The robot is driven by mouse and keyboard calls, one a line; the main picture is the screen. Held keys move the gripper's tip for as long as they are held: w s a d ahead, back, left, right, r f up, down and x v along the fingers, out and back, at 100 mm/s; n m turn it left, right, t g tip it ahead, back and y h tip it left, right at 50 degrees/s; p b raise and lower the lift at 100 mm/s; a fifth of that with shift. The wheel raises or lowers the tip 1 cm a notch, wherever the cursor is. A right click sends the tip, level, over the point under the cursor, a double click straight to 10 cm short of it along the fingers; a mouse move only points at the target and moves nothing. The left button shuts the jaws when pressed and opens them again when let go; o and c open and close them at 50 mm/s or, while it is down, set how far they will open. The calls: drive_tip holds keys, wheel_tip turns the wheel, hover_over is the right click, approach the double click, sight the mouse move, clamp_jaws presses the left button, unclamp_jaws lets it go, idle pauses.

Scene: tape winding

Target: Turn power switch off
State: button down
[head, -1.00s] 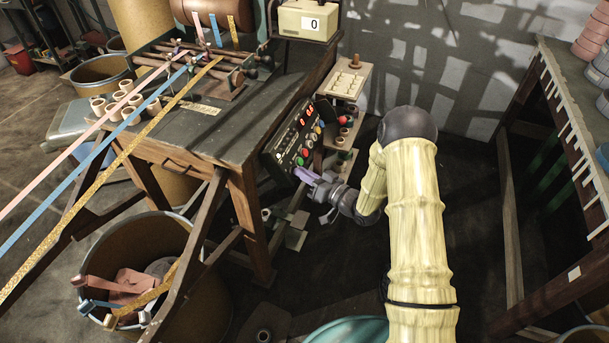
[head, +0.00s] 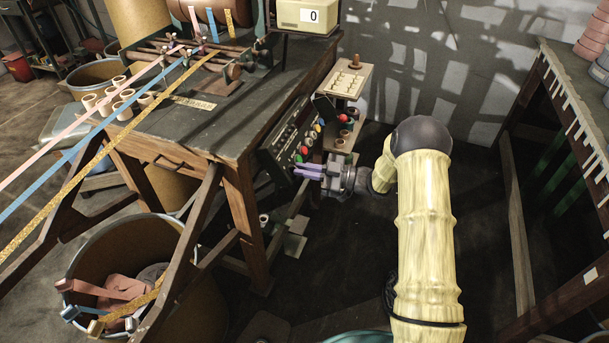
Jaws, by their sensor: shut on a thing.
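The control panel (head: 284,140) is a dark sloped box on the right side of the workbench. It carries red, green, yellow and blue buttons, and its display is dark. My gripper (head: 299,172) has purple fingers that point left at the panel's lower right part. The fingers lie close together, shut on what appears to be the power switch. The switch itself is hidden by the fingers and too small to make out.
The workbench (head: 190,135) holds rollers, small spools and pink, blue and gold tapes. A counter (head: 303,16) reads 0. A small shelf (head: 346,82) stands behind the panel. A bin (head: 85,255) is at lower left, another table (head: 560,130) at right.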

drive_tip(key=shift+w+n+g+h+b, duration=0.15)
drive_tip(key=shift+n+g+b, duration=0.1)
drive_tip(key=shift+n+g, duration=0.7)
drive_tip(key=shift+s+n+g+h+b, duration=0.2)
drive_tip(key=shift+n+g, duration=0.25)
drive_tip(key=shift+n, duration=0.9)
drive_tip(key=shift+w, duration=0.2)
drive_tip(key=c, duration=1.5)
unclamp_jaws()
drive_tip(key=shift+c, duration=0.2)
drive_tip(key=d+p, duration=0.2)
drive_tip(key=d, duration=1.5)
drive_tip(key=shift+d, duration=0.3)
